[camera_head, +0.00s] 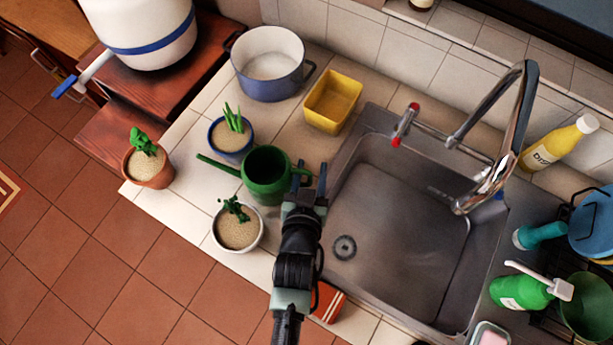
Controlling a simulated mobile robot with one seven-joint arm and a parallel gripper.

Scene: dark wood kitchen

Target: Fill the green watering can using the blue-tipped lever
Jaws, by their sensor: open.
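The green watering can (268,178) stands upright on the tiled counter left of the sink, its spout pointing left. Its handle side faces right, towards my gripper (306,180). My gripper is open, with its fingers at or just over the handle; I cannot tell whether they touch it. The chrome faucet (523,110) arches over the sink (400,220). A red-tipped lever (405,124) is at its left. A small blue tip (500,195) shows at its right, partly hidden by the spout. A white vessel (140,30) at upper left also has a blue-tipped lever (72,84).
Potted plants stand close by: a blue pot (231,142), a white pot (238,232) and a terracotta pot (149,168). A blue-grey pot (268,65) and yellow container (333,102) stand behind. Bottles (523,291) crowd the right. The sink basin is empty.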

